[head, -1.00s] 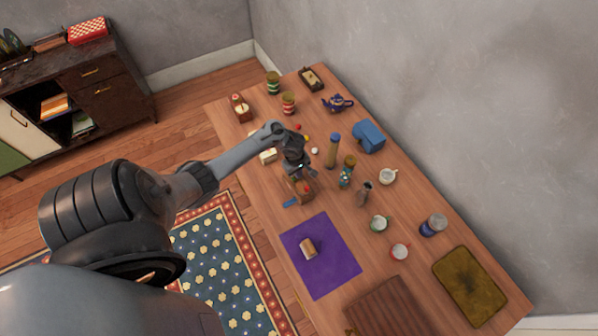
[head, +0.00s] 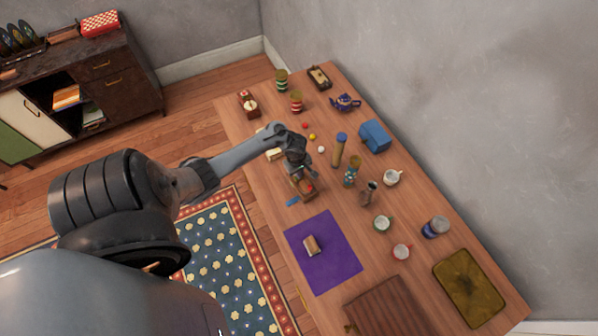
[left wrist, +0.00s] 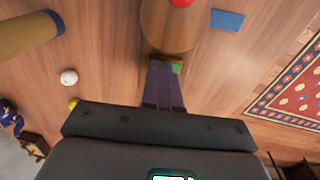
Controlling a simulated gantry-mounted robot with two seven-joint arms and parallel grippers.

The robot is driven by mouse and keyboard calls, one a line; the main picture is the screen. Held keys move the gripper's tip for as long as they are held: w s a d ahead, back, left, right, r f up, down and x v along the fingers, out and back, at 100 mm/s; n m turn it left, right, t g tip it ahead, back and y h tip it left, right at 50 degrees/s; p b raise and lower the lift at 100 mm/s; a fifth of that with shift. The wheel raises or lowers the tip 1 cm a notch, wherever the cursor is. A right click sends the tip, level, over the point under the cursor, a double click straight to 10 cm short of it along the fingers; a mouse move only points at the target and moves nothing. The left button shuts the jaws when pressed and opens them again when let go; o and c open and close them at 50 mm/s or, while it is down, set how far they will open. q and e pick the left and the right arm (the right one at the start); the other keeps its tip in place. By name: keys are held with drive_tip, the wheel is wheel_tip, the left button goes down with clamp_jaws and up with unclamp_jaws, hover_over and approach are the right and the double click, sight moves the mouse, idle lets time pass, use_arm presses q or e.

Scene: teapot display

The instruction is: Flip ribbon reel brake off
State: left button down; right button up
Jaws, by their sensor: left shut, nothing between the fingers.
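A small wooden piece with a red part on top (head: 305,187) stands on the table, partly hidden under my left gripper (head: 298,170). I take it for the ribbon reel, but its brake is too small to make out in the head view. In the left wrist view the wooden body (left wrist: 168,28) is at the top, with the red part (left wrist: 182,3) cut by the edge and a small green piece (left wrist: 176,67) at its near end. My left fingers (left wrist: 165,66) are shut and empty, their tips beside the green piece; contact cannot be told. My right gripper is out of view.
A blue flat piece (head: 292,201) lies beside the wooden piece. A tall cylinder with a blue top (head: 339,150), a patterned bottle (head: 352,172) and small balls (head: 312,137) stand nearby. A purple mat (head: 322,270) lies toward the front.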

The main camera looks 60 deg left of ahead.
sight(296, 178)
use_arm(q)
wheel_tip(296, 178, up, 5)
drive_tip(key=p, duration=0.6)
drive_tip(key=shift+s+f, duration=0.1)
drive_tip(key=shift+s, duration=0.05)
wheel_tip(296, 178, up, 9)
drive_tip(key=p, duration=0.4)
drive_tip(key=shift+s, duration=0.4)
